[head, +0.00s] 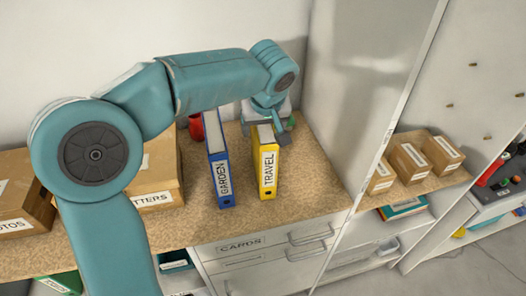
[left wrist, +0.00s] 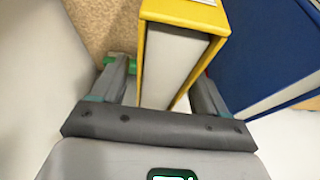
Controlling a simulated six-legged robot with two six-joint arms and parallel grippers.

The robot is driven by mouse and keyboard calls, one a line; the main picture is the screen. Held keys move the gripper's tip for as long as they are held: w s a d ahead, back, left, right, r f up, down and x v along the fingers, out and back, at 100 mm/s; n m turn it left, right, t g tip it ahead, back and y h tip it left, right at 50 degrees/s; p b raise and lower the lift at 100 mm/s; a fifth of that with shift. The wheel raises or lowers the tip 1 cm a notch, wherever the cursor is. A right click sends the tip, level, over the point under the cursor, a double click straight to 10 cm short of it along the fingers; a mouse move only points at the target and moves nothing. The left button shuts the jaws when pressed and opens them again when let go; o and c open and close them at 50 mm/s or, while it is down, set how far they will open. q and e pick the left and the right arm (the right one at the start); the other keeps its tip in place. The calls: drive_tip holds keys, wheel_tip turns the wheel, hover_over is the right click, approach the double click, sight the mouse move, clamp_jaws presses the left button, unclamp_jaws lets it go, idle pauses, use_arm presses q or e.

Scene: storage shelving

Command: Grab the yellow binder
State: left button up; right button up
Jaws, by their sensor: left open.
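The yellow binder (head: 266,168), labelled TRAVEL, stands upright on the wooden shelf top in the head view. My left gripper (head: 267,127) is at its upper back part, with the arm reaching over from the left. In the left wrist view the yellow binder (left wrist: 147,60) stands between the two fingers of my open left gripper (left wrist: 163,75), one finger on each side. Small gaps seem to remain, but contact is hard to judge. My right gripper is not in view.
A blue GARDEN binder (head: 222,172) stands close on the left. A red object (head: 196,127) is behind it. Cardboard boxes (head: 158,180) stand further left. A tall grey partition (head: 365,80) rises at right. Bare shelf top (head: 305,190) lies between the yellow binder and the partition.

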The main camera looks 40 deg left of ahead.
use_arm(q)
drive_tip(key=shift+w+f, duration=0.1)
drive_tip(key=shift+f, duration=0.05)
drive_tip(key=c, duration=0.4)
clamp_jaws()
